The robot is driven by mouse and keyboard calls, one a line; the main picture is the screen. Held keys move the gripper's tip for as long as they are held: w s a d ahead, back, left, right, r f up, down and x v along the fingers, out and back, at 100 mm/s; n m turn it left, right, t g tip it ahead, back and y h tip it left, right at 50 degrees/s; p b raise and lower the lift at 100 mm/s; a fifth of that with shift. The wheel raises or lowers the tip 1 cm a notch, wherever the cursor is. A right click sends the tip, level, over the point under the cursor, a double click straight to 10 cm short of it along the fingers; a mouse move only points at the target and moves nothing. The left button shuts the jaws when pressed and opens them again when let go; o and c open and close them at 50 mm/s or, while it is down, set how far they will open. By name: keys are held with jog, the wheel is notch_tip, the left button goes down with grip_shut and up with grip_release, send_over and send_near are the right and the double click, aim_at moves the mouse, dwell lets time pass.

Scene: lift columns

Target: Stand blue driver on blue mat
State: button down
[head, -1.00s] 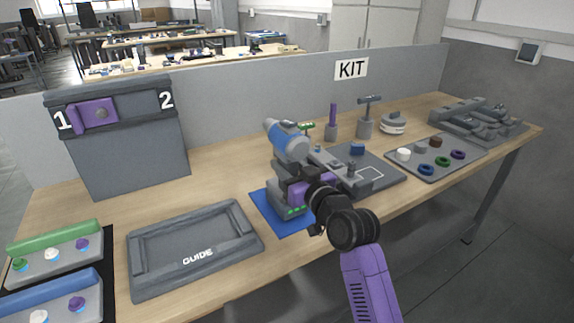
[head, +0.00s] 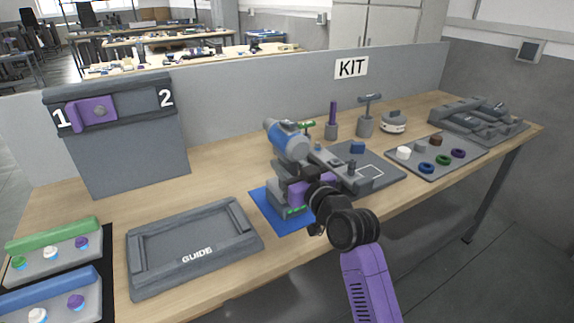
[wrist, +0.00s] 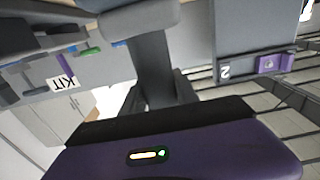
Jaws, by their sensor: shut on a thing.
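The blue driver (head: 290,140) is a grey power driver with a blue band. It is upright over the blue mat (head: 269,217), its foot at the mat's middle and right. I cannot tell for certain whether the foot touches the mat. My gripper (head: 287,182) reaches in from the right and is shut on the driver's grey handle. In the wrist view, turned upside down, the handle (wrist: 150,65) sits between my dark fingers. My gripper and wrist hide part of the handle and foot.
A grey GUIDE tray (head: 190,250) lies to the left of the mat. A grey board (head: 375,172) with small parts lies close on the right. A tray of coloured rings (head: 440,146) is farther right. A grey partition (head: 240,115) runs behind.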

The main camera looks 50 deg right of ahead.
jog(key=c, duration=0.8)
grip_release()
jog(key=shift+c, duration=0.2)
jog(key=shift+f, duration=0.25)
jog(key=shift+r+v, duration=0.15)
jog(key=shift+v, duration=1.8)
jog(key=shift+r+v, duration=0.15)
jog(key=shift+v, duration=1.8)
jog(key=s+a+f+n+g+y+p, duration=0.1)
jog(key=s+a+f+g+y, duration=0.1)
jog(key=s+a+f, duration=1.1)
jog(key=s+a+r+y, duration=0.1)
jog(key=s+a, duration=0.2)
jog(key=s, duration=0.3)
jog(key=s+a+r+n+y+p, duration=0.1)
jog(key=s+a, duration=0.2)
jog(key=s, duration=0.4)
jog(key=s+a+r+n+y, duration=0.1)
jog(key=s+a, duration=0.2)
jog(key=s, duration=0.3)
jog(key=shift+s+a+g, duration=0.3)
jog(key=shift+a, duration=0.1)
